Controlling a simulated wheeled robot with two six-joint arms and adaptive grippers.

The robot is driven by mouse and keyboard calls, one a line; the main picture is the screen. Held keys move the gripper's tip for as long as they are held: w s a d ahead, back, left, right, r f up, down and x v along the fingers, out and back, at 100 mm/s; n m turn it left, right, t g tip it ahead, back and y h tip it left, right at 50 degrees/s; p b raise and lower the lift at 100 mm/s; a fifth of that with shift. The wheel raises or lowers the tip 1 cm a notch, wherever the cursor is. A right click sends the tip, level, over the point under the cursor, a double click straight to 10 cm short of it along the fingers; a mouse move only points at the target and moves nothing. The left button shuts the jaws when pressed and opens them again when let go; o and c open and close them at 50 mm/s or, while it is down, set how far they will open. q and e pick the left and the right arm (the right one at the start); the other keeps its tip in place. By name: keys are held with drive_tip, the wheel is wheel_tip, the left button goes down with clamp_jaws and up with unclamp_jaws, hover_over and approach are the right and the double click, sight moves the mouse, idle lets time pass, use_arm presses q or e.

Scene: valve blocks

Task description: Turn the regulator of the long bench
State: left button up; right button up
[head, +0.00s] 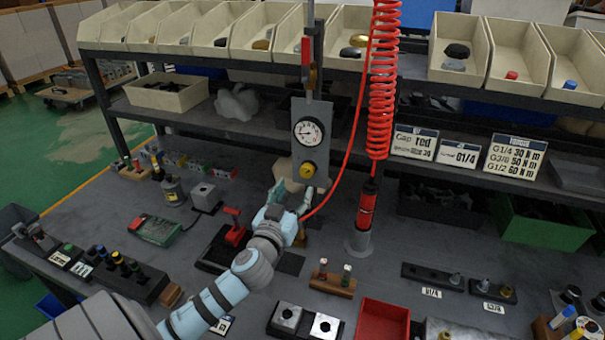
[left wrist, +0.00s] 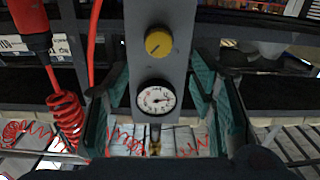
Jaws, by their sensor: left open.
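The regulator is a grey upright panel (head: 311,124) with a round white gauge (head: 308,132) and a yellow knob (head: 307,170) below it. In the left wrist view, which looks inverted, the yellow knob (left wrist: 158,42) is above the gauge (left wrist: 155,98). The knob carries a dark pointer mark. My left gripper (head: 294,190) is just below and in front of the knob. Its teal fingers are apart on either side of the panel in the left wrist view, with nothing gripped between them. I cannot tell whether a finger touches the panel. My right gripper is not in view.
A coiled red hose (head: 384,80) hangs right of the panel, ending in a red tool (head: 366,205). A red-handled fixture (head: 234,228) stands left of my gripper. A wooden block with fittings (head: 333,281) and a red tray (head: 382,322) lie to the right.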

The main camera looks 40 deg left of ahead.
sight(306, 175)
use_arm(q)
drive_tip(key=x, duration=0.5)
drive_tip(key=shift+w+f, duration=0.15)
drive_tip(key=shift+w, duration=0.05)
drive_tip(key=x, duration=0.2)
drive_tip(key=shift+w+f, duration=0.3)
drive_tip(key=shift+w, duration=0.1)
drive_tip(key=shift+s+r, duration=0.15)
drive_tip(key=shift+s, duration=0.1)
drive_tip(key=shift+c, duration=1)
drive_tip(key=c, duration=1)
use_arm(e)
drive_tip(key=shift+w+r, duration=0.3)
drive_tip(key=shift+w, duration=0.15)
